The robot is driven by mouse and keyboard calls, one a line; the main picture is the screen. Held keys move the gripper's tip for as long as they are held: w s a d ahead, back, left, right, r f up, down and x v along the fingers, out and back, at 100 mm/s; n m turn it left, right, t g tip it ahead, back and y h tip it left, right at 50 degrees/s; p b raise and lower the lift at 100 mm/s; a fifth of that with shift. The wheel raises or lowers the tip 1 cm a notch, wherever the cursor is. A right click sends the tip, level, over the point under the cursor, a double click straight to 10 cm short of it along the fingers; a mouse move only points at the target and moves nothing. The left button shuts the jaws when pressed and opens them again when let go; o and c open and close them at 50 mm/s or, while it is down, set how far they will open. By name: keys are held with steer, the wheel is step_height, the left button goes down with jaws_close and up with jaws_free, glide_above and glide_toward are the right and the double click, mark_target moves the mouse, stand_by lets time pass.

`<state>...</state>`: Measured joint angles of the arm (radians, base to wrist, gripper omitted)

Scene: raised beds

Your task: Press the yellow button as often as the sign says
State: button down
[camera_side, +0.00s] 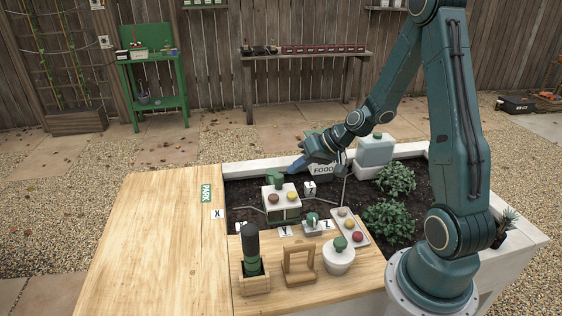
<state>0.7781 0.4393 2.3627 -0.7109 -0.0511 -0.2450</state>
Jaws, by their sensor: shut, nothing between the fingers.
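My gripper (296,168) is shut and empty, with its blue fingers pointing down and left above the soil. It is a little above and behind a white-topped box (281,191). The box carries a yellow-orange button (274,199) and a red button (289,197), with a green part behind them. A slanted pale panel (350,227) to the right carries yellowish buttons (348,225) and a red one. A small white sign (309,188) beside the box bears a dark mark, perhaps a 7 or 2. Other small white cards (286,231) lie in front; their marks are too small to read surely.
A dark green-and-black tool in a wooden holder (255,281), a wooden frame (299,264) and a white pot (338,260) stand in front. A FOOD box (323,170), a pale canister (375,151) and plants (388,221) lie behind and right. The left tabletop (160,245) is mostly clear.

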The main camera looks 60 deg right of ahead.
mark_target(296, 195)
steer(key=shift+f, duration=2.65)
steer(key=shift+f, duration=1)
stand_by(1.4)
steer(key=shift+r, duration=1)
steer(key=shift+r, duration=0.1)
steer(key=shift+r, duration=2.4)
